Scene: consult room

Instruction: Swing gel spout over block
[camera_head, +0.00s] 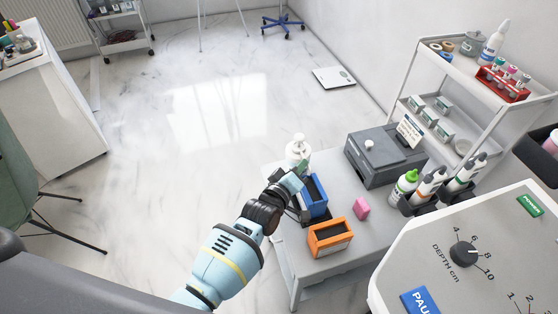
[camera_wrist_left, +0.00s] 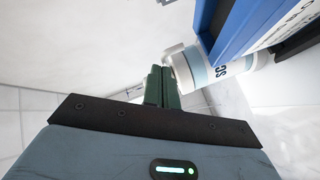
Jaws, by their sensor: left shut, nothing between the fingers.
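A white pump bottle (camera_head: 297,152) stands at the far left corner of the grey cart top, behind the blue box. A white bottle with a pale blue label band (camera_wrist_left: 197,68) shows in the left wrist view, right beside my fingers. My left gripper (camera_head: 298,172) is shut and empty at the pump bottle's near side; it also shows in the left wrist view (camera_wrist_left: 162,85). I cannot tell whether its green fingers touch the bottle. My right gripper is out of view.
The blue box (camera_head: 316,208) stands close to my left gripper, with an orange box (camera_head: 331,250) in front. A dark grey case (camera_head: 376,165) and several bottles (camera_head: 404,187) occupy the cart's right side. A control panel (camera_head: 490,250) fills the lower right.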

